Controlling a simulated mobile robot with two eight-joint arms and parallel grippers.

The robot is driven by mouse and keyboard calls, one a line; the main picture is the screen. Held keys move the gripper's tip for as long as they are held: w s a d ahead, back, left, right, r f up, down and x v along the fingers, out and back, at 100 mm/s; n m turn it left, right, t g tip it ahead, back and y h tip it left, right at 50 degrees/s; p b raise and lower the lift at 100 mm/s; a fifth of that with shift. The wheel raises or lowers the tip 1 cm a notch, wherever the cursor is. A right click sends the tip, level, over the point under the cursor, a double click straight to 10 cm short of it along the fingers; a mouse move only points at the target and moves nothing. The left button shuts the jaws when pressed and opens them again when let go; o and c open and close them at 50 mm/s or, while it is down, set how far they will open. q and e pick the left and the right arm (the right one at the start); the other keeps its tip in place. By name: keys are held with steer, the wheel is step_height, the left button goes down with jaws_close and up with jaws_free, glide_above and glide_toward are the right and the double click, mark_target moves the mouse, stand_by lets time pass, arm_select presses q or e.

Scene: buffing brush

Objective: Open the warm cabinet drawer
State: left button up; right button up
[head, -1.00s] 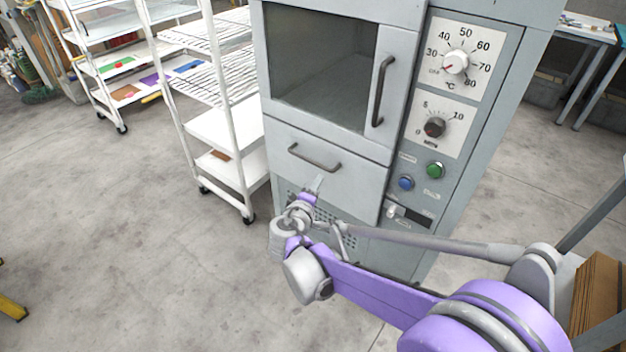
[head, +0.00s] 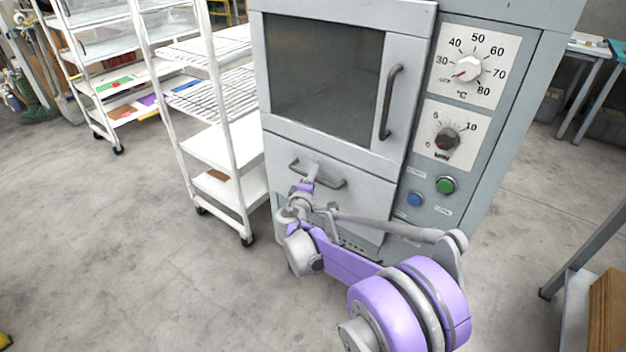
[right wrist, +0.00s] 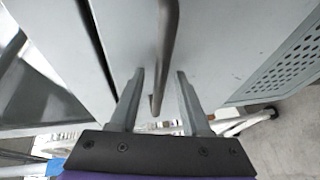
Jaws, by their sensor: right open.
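The warm cabinet (head: 345,145) is grey, with a glass door above and a shut drawer (head: 350,205) below it. The drawer has a dark bar handle (head: 336,186). My right gripper (head: 312,174) is in front of the drawer, at the left part of the handle in the head view. In the right wrist view, the open fingers (right wrist: 158,92) straddle the handle bar (right wrist: 166,50), which runs between them; I cannot tell whether either finger touches it. The left gripper is not in view.
The door handle (head: 390,102) is above the drawer. Dials and buttons (head: 445,185) are at the right of the cabinet. A white wire rack (head: 215,150) stands close on the left. The floor (head: 110,240) at the front left is clear.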

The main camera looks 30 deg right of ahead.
steer(key=shift+w+d, duration=0.1)
jaws_close()
stand_by(1.4)
